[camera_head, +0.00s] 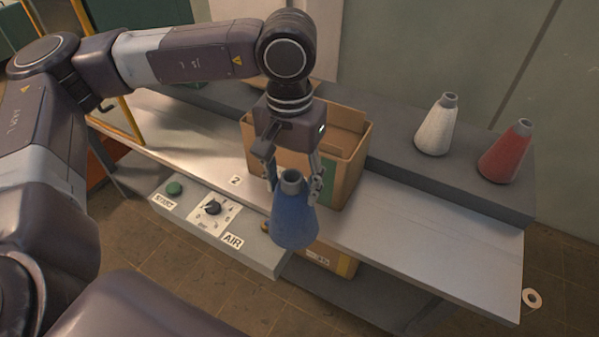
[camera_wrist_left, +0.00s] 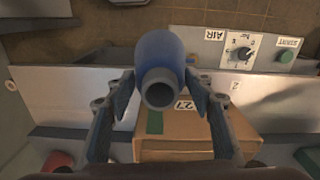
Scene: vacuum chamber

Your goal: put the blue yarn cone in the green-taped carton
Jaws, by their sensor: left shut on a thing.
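The blue yarn cone (camera_head: 292,215) is held upright by its narrow top in my left gripper (camera_head: 293,187), over the front edge of the bench. In the left wrist view the cone (camera_wrist_left: 160,62) sits between the two fingers of the left gripper (camera_wrist_left: 160,95). The open carton with green tape (camera_head: 353,170) stands on the bench just behind the cone, partly hidden by my gripper and arm. In the left wrist view the carton (camera_wrist_left: 185,140) shows a green tape strip and a label. My right gripper is not in view.
A white cone (camera_head: 436,126) and a red cone (camera_head: 506,152) stand on the raised grey ledge at the right. A control panel with a green button (camera_head: 174,188) and a dial (camera_head: 213,208) is at the bench front. Another carton (camera_head: 330,260) is below. The right bench top (camera_head: 430,225) is clear.

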